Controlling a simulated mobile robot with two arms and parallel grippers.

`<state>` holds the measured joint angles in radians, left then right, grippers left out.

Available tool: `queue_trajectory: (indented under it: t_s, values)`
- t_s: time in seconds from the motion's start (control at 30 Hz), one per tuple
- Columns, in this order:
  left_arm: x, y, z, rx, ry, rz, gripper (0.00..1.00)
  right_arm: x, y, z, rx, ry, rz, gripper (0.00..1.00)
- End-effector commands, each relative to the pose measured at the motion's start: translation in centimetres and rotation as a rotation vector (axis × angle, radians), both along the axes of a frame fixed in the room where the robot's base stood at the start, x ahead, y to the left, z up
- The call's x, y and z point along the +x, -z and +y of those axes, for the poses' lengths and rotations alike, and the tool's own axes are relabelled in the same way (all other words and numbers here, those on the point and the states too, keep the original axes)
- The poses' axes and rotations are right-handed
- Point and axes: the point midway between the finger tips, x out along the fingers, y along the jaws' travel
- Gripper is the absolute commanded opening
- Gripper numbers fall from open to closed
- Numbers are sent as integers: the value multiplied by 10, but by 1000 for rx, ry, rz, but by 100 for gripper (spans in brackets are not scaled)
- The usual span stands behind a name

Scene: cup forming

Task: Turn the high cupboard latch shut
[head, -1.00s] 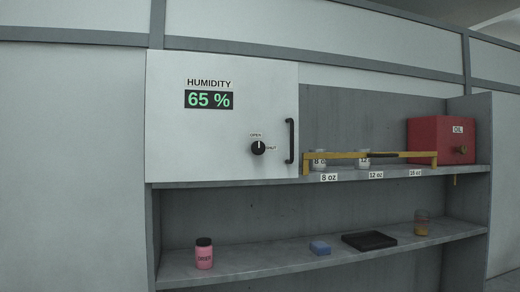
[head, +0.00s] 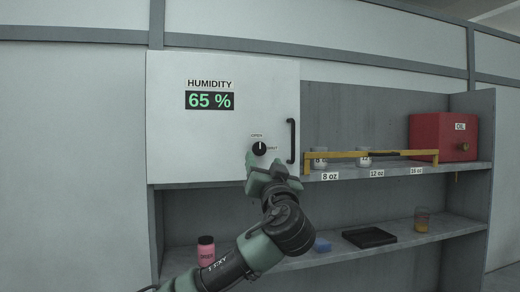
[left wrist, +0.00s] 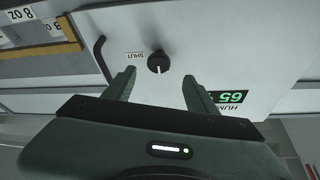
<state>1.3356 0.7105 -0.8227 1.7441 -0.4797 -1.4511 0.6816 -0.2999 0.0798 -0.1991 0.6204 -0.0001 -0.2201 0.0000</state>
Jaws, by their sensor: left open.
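The cupboard latch is a round black knob (head: 259,148) with a white mark, on the white cupboard door (head: 190,135). In the head view its mark points up at the OPEN label (head: 257,135); the SHUT label (head: 272,148) is to its right. It also shows in the left wrist view as a black knob (left wrist: 158,61), between and beyond the fingertips. My left gripper (head: 268,172) is just below the knob in the head view, its jaws open and empty. In the left wrist view its two fingers (left wrist: 158,82) stand apart, not touching the knob. My right gripper is not in view.
A black door handle (head: 291,141) stands right of the knob. A yellow rail (head: 340,155) crosses the upper shelf before the cups, near a red OIL box (head: 436,137). The lower shelf holds a pink jar (head: 206,252), blue block (head: 322,245) and black tray (head: 369,237).

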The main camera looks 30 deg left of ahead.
Motion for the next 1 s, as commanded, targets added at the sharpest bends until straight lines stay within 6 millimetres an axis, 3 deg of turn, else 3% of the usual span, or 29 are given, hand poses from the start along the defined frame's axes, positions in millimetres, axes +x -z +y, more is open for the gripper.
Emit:
queue_trajectory:
  t_s: [0.33,0.77,0.8,1.0]
  values:
    - [37,-25,36,1,-4,5,57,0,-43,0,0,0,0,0]
    - [48,-24,45,-1,0,4,57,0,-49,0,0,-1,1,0]
    - [48,-24,45,-1,0,4,54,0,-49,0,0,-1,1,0]
    - [48,-24,45,-1,0,4,0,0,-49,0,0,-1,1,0]
